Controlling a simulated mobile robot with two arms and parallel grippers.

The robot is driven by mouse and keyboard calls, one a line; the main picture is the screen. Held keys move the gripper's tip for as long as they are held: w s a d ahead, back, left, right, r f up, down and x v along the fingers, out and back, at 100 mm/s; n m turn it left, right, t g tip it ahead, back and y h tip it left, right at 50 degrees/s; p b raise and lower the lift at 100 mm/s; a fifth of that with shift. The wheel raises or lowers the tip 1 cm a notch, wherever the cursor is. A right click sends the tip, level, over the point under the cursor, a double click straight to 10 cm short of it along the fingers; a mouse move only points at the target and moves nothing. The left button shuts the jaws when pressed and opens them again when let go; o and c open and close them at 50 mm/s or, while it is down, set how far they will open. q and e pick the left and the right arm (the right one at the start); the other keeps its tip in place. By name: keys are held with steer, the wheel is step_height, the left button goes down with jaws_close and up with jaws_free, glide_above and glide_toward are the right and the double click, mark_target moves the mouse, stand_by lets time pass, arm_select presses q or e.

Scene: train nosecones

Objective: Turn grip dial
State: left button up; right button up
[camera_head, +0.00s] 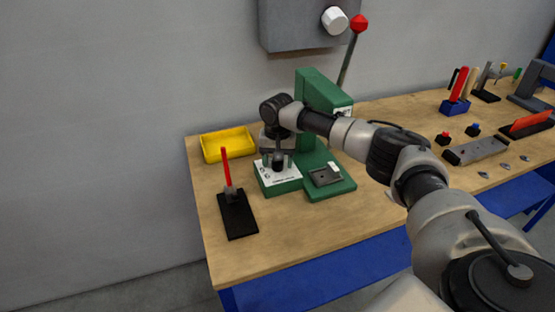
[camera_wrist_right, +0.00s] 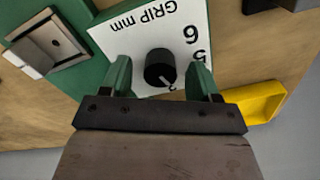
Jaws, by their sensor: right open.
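The grip dial is a black knob (camera_wrist_right: 160,68) with a white pointer line. The plate tops a small green box (camera_head: 281,186) on the table. My right gripper (camera_wrist_right: 158,74) points down over the plate, open, with one green finger on each side of the knob and a visible gap to it. In the head view my right gripper (camera_head: 278,158) hangs over the box. My left gripper is out of view.
A green press (camera_head: 318,92) with a red-knobbed lever (camera_head: 349,55) stands right behind the box. A yellow tray (camera_head: 228,145) and a black base with a red upright (camera_head: 238,216) are to the left. Several tools and parts lie on the right. The table's front is clear.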

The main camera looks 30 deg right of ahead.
steer(key=shift+f, duration=0.25)
steer(key=c, duration=0.9)
steer(key=shift+r, duration=0.1)
